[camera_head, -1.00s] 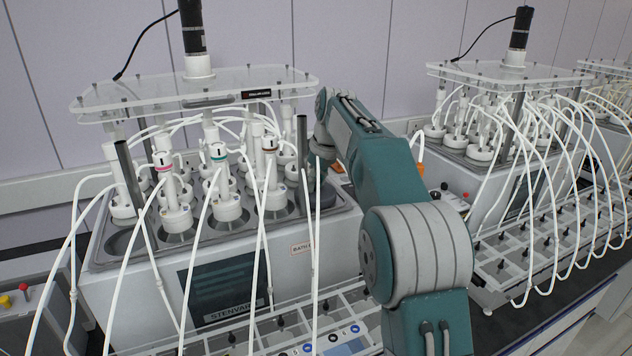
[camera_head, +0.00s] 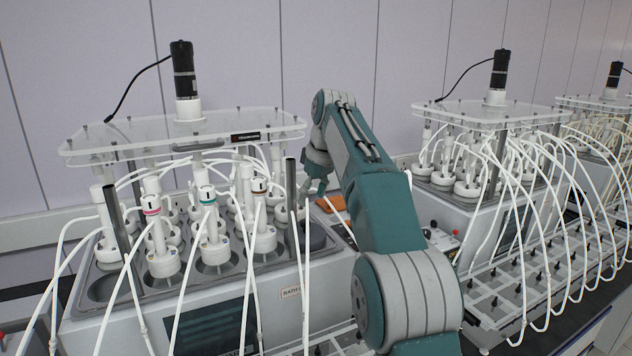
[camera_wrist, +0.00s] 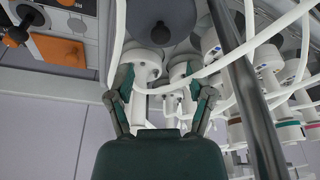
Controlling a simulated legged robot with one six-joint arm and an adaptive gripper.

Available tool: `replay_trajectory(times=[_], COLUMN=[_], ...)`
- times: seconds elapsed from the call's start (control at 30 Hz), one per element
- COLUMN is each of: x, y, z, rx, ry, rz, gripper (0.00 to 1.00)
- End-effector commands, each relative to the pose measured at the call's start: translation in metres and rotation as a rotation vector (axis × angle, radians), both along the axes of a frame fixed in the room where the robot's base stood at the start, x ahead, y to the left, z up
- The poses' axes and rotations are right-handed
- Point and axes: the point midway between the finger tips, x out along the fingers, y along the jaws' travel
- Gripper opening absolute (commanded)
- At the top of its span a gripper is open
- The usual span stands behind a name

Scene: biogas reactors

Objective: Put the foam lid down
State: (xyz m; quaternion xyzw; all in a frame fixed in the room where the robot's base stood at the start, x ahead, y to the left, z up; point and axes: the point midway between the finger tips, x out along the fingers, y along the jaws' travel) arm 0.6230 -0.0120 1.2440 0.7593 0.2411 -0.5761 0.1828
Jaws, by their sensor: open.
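A dark grey round lid (camera_wrist: 162,18) with a small knob shows at the top of the wrist view, and looks like the foam lid. It lies flat at the bath's corner. In the head view a dark grey round (camera_head: 313,237) sits at the right corner of the bath top, partly behind a post and tubes. My gripper (camera_wrist: 163,84) is open, with its two fingers spread and apart from the lid. In the head view my gripper (camera_head: 318,183) hangs above that corner. White bottle tops and a white tube show between and beyond the fingers.
The bath (camera_head: 82,292) holds several white capped bottles under a clear plate (camera_head: 185,140). A metal post (camera_head: 291,185) and looping white tubes stand close to my gripper. An orange piece (camera_head: 332,203) lies behind the bath. A second reactor unit (camera_head: 490,115) stands at right.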

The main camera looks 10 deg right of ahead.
Motion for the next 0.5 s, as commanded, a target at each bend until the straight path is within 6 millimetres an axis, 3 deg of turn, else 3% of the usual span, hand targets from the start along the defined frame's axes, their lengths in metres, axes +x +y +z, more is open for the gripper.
replay_trajectory(times=[0.23,0.5], x=[-0.005,-0.009], y=[-0.004,-0.006], z=[0.028,0.039], rx=[0.000,0.000], ry=[-0.002,0.000], rz=[0.000,0.001], gripper=[0.68,0.68])
